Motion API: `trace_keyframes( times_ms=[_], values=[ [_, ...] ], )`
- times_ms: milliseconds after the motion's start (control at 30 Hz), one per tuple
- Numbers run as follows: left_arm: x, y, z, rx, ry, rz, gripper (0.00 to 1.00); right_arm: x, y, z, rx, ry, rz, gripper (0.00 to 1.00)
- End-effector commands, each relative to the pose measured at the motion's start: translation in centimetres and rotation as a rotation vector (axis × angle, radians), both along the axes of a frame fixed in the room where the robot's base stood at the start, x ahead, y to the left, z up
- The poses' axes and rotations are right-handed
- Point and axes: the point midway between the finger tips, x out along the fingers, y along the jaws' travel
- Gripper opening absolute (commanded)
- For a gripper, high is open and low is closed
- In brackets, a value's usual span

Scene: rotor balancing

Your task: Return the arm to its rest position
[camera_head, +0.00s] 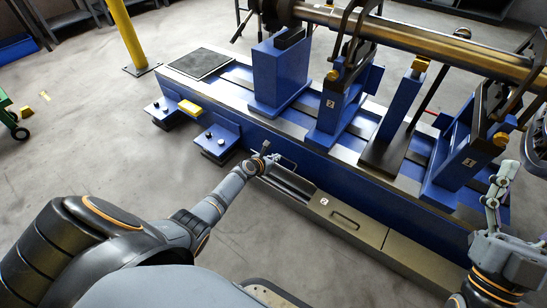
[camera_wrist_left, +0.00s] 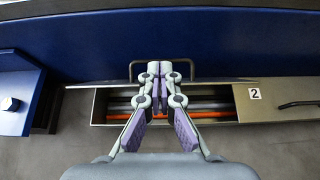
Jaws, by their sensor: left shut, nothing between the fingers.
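My left gripper (camera_head: 264,150) reaches in from the left, low in front of the blue machine base. In the left wrist view its fingers (camera_wrist_left: 160,68) are together with nothing between them. They point at the base above an open compartment (camera_wrist_left: 112,106) with orange and dark bars inside. A thin handle (camera_wrist_left: 131,70) stands behind and to both sides of the fingertips; I cannot tell whether they touch. My right gripper (camera_head: 497,188) is at the right edge, in front of the base; its finger opening is unclear.
The blue balancing machine (camera_head: 278,78) carries a long metal shaft (camera_head: 420,40). A cover marked 2 (camera_head: 347,220) lies right of the compartment. Blue feet (camera_head: 215,140) stick out at the left. A yellow post (camera_head: 127,35) stands behind. The grey floor (camera_head: 90,130) at left is mostly clear.

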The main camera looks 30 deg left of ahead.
Motion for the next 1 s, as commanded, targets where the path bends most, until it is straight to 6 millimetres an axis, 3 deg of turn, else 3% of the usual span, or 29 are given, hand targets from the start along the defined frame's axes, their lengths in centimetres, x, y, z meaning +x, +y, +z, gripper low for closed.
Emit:
trace_keyframes(
  times_ms=[400, 467, 533, 667, 800, 900, 1000],
  values=[
    [-0.1, -0.1, 0.1, 0.009, -0.002, -0.006, 0.00, 0.4, 0.0, -0.5, 0.001, 0.027, -0.001, 0.72],
    [-0.3, -0.6, 0.4, 0.066, -0.018, -0.041, 0.00, 0.5, 0.0, -0.7, 0.002, 0.038, -0.001, 0.72],
    [-0.8, -1.7, 1.6, 0.234, -0.068, -0.136, 0.00, 0.9, -0.1, -1.3, 0.002, 0.071, -0.002, 0.72],
    [-3.1, -5.2, 6.9, 0.835, -0.244, -0.407, 0.00, 2.3, -0.2, -3.6, 0.005, 0.187, -0.005, 0.72],
    [-6.9, -8.4, 15.6, 1.580, -0.417, -0.589, 0.00, 3.5, -0.2, -6.5, 0.007, 0.320, -0.006, 0.72],
    [-9.2, -9.6, 20.8, 1.975, -0.460, -0.621, 0.00, 3.9, -0.3, -8.1, 0.009, 0.388, -0.008, 0.72],
    [-11.2, -10.3, 24.8, 2.264, -0.462, -0.616, 0.00, 4.2, -0.3, -9.3, 0.010, 0.435, -0.008, 0.72]
  ],
)
